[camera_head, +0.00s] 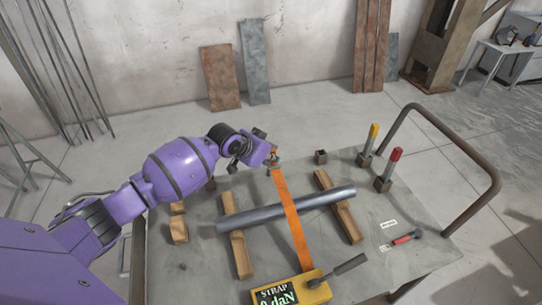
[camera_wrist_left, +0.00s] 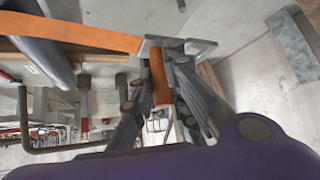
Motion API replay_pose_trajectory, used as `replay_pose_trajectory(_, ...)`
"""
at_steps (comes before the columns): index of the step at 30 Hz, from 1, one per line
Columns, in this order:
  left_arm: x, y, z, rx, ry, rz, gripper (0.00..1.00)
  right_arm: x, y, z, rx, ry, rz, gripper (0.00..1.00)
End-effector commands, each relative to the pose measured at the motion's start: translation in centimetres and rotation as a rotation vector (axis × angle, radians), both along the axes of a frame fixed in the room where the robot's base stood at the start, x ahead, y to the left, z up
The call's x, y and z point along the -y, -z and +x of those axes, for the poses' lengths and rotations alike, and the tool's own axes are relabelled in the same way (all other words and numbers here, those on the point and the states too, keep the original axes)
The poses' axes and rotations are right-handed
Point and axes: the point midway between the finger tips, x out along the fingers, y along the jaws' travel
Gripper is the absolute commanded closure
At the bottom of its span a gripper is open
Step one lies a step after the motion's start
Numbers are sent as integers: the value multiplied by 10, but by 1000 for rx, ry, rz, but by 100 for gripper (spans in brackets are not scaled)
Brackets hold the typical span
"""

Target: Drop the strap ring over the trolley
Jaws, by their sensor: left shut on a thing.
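The trolley (camera_head: 402,250) is a grey metal table with a bent tube handle at its right. An orange strap (camera_head: 290,212) runs from a yellow box (camera_head: 292,292) labelled STRAP, over a grey tube (camera_head: 285,211), up to my left gripper (camera_head: 272,161). My left gripper is shut on the strap's far end, near the trolley's back edge. In the left wrist view, its fingers (camera_wrist_left: 172,48) close around the strap end, and an orange piece (camera_wrist_left: 159,80) shows between them. My right gripper is not in view.
Wooden bars (camera_head: 338,207) lie under the tube. A small dark socket (camera_head: 320,157) stands at the back edge, with a yellow-topped post (camera_head: 370,143) and a red-topped post (camera_head: 388,170) to its right. A red-handled tool (camera_head: 405,239) lies at the right.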

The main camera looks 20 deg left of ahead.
Motion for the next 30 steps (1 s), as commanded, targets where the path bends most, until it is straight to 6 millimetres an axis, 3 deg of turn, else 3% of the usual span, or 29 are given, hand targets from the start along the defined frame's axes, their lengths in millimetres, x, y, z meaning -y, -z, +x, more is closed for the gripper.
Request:
replay_pose_trajectory(5, 0, 4, -1, -5, 4, -12, 100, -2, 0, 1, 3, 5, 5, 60)
replay_pose_trajectory(21, -1, 53, -1, -6, 3, -10, 100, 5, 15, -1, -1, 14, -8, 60)
replay_pose_trajectory(30, -1, 57, 0, -1, 4, -11, 100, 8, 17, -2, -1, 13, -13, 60)
